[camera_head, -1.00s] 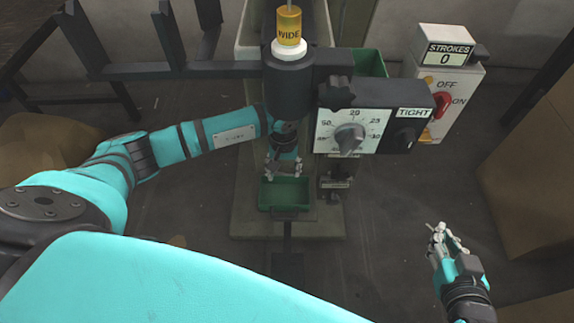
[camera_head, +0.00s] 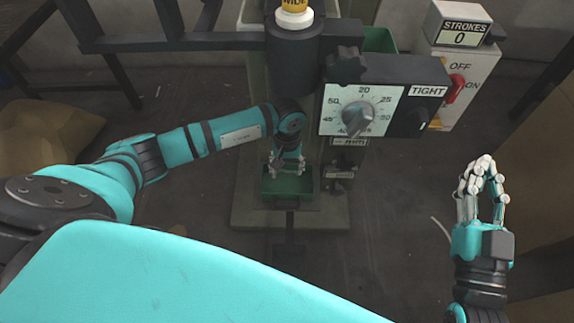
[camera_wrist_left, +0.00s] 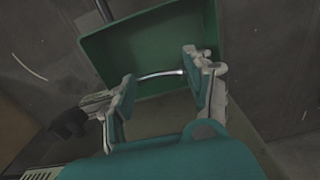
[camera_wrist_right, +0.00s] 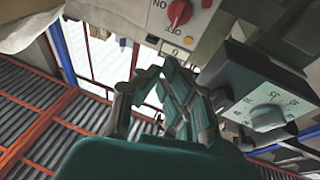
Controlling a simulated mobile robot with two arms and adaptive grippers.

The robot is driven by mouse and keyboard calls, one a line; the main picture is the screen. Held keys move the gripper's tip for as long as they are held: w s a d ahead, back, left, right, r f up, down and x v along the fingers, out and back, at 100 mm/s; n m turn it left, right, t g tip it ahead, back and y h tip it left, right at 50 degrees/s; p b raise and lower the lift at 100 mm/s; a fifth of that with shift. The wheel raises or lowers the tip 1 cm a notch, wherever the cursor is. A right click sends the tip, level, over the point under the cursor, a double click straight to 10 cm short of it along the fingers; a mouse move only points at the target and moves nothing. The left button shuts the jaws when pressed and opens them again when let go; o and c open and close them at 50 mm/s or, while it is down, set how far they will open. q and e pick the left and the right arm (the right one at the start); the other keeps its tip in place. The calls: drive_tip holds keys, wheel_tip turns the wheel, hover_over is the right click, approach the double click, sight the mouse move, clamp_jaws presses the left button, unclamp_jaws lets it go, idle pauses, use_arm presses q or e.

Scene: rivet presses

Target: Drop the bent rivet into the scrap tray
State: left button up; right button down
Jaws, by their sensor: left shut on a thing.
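My left gripper (camera_head: 287,168) is shut on a thin, curved, shiny metal piece, the bent rivet (camera_wrist_left: 160,74), which spans between its two fingertips in the left wrist view. A green open tray (camera_head: 290,197) sits at the foot of the press, below the left gripper. In the left wrist view the green tray (camera_wrist_left: 110,45) lies just beyond the fingers and its visible floor looks empty. My right gripper (camera_head: 482,180) is off to the right, away from the tray, fingers pointing up the picture. Its fingertips appear close together; whether they touch is unclear.
The press dial panel (camera_head: 375,110) reads TIGHT and overhangs right of the tray. A control box (camera_head: 460,65) with a red switch shows STROKES 0. Another green bin (camera_head: 380,40) stands behind. A thin pale curved mark (camera_head: 440,228) lies on the otherwise clear floor.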

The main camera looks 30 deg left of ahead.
sight(287, 171)
use_arm(q)
drive_tip(key=shift+f, duration=0.15)
use_arm(e)
drive_tip(key=shift+s+r+t, duration=0.1)
drive_tip(key=shift+r+t, duration=0.3)
drive_tip(key=shift+r, duration=0.05)
use_arm(q)
drive_tip(key=o, duration=0.9)
wheel_tip(287, 171, up, 12)
